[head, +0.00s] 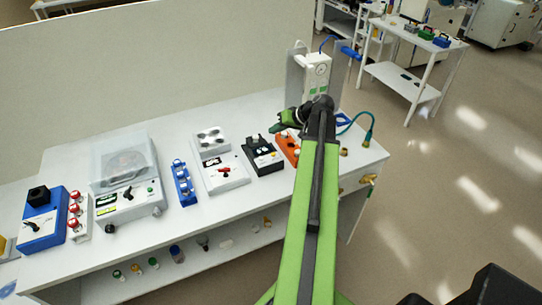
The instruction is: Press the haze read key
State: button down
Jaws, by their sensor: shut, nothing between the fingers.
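My gripper (279,125) is at the end of my green arm, above the back right part of the white bench (225,207). It looks small and dark, points left and appears shut and empty. Just below and left of it stands a black device (262,157) with pale round parts on top. An orange block (289,148) is partly hidden behind my arm. Contact with anything is not clear.
Left along the bench are a white device with a red lever (225,175), a blue strip (184,185), a clear-lidded instrument (128,200) and a blue box (43,220). Several bottles stand on the lower shelf. A tall partition (150,75) backs the bench. Open floor (450,210) lies right.

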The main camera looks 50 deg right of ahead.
aim_at(275, 154)
notch_tip(275, 154, down, 9)
jog(key=b, duration=0.9)
dwell(1.6)
jog(key=shift+s+f+b, duration=0.2)
jog(key=shift+f+b, duration=0.15)
jog(key=shift+f+b, duration=0.35)
jog(key=shift+f, duration=0.05)
dwell(0.5)
jog(key=shift+r+p, duration=0.8)
